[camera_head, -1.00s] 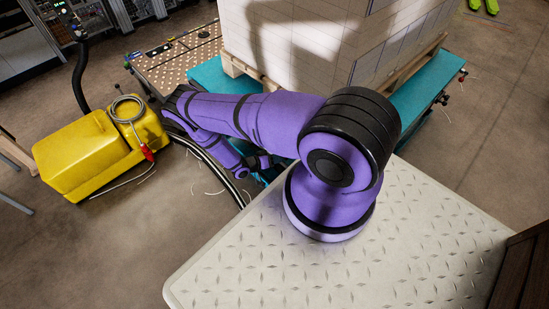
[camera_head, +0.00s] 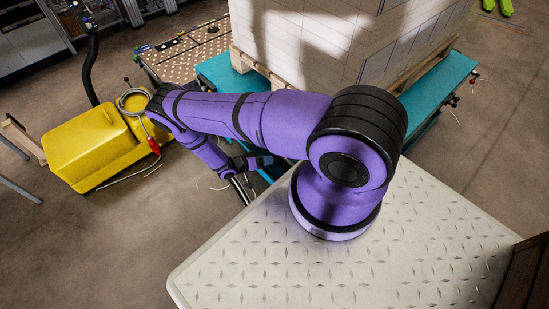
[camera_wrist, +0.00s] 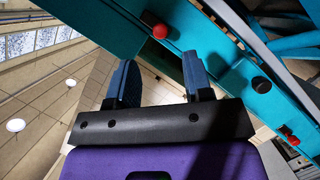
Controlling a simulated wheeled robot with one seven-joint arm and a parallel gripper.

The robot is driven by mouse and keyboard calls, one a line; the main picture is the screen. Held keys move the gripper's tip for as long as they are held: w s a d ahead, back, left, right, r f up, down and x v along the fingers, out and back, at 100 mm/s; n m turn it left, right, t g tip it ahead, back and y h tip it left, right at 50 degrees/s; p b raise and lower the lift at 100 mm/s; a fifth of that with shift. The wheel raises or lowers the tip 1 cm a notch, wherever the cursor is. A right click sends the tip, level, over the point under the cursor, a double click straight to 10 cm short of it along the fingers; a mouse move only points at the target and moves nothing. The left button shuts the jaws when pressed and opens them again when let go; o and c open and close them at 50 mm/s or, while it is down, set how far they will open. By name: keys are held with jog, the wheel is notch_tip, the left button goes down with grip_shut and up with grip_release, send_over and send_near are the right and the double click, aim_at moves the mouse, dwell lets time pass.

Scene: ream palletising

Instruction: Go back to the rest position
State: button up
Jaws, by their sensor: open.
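My purple arm reaches out to the left in the head view and folds back down toward the teal lift table. My gripper (camera_wrist: 158,78) shows in the wrist view as two blue-grey fingers spread apart on a dark bar, with nothing between them. In the head view my gripper is small and partly hidden by the arm, beside the near edge of the teal table (camera_head: 215,72). The teal steel frame also shows close beyond the fingers in the wrist view (camera_wrist: 205,45), with a red button (camera_wrist: 160,31) on it.
A pallet (camera_head: 262,72) with a tall stack of white reams (camera_head: 330,40) stands on the teal table. A yellow machine (camera_head: 85,150) with a coiled grey cable stands left on open floor. A perforated-top table (camera_head: 185,55) is behind. Dark brown furniture (camera_head: 525,275) is at lower right.

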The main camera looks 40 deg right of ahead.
jog(key=shift+v, duration=0.95)
